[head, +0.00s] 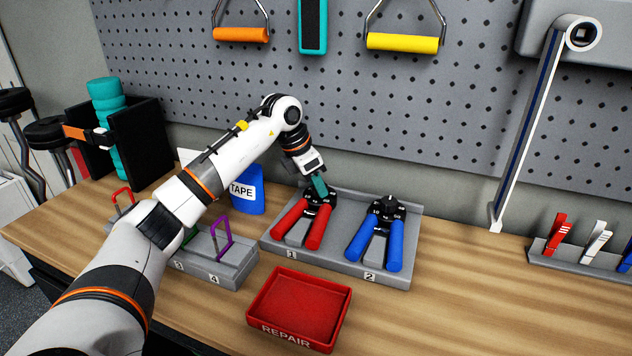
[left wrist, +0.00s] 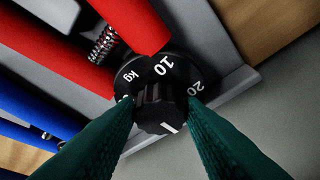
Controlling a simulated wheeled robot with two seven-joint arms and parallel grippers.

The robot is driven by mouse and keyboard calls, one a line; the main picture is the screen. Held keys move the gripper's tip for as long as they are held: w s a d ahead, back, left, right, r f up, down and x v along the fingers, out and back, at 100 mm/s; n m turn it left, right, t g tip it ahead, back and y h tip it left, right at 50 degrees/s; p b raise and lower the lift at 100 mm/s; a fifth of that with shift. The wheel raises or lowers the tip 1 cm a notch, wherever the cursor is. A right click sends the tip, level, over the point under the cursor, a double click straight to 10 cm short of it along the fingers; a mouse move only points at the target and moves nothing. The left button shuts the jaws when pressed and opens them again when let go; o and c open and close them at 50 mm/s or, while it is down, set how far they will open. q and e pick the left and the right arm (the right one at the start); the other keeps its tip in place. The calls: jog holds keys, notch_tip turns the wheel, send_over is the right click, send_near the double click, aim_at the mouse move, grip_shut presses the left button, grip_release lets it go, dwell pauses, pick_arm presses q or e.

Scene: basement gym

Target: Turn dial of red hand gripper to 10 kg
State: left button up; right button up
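The red hand gripper (head: 317,230) lies in bay 1 of the grey tray (head: 381,277), red handles toward me. Its black dial (head: 318,197) is at the far end, partly hidden by my left gripper (head: 319,186). In the left wrist view the dial's knob (left wrist: 160,106) sits between the teal fingertips of my left gripper (left wrist: 160,112), one against each side. The dial ring reads 10 (left wrist: 163,65) at the top and 20 at the right, with kg at the left. The knob's white line slants toward the lower right, away from 10. My right gripper is out of view.
A blue hand gripper (head: 376,235) lies in bay 2, right beside the red one. A red REPAIR tray (head: 297,337) stands in front. A blue tape box (head: 249,194) and a grey block with coloured loops (head: 217,269) are left. The wood at right front is clear.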

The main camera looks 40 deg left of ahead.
pick_arm(q)
jog(key=c, duration=0.4)
jog(key=shift+c, duration=0.2)
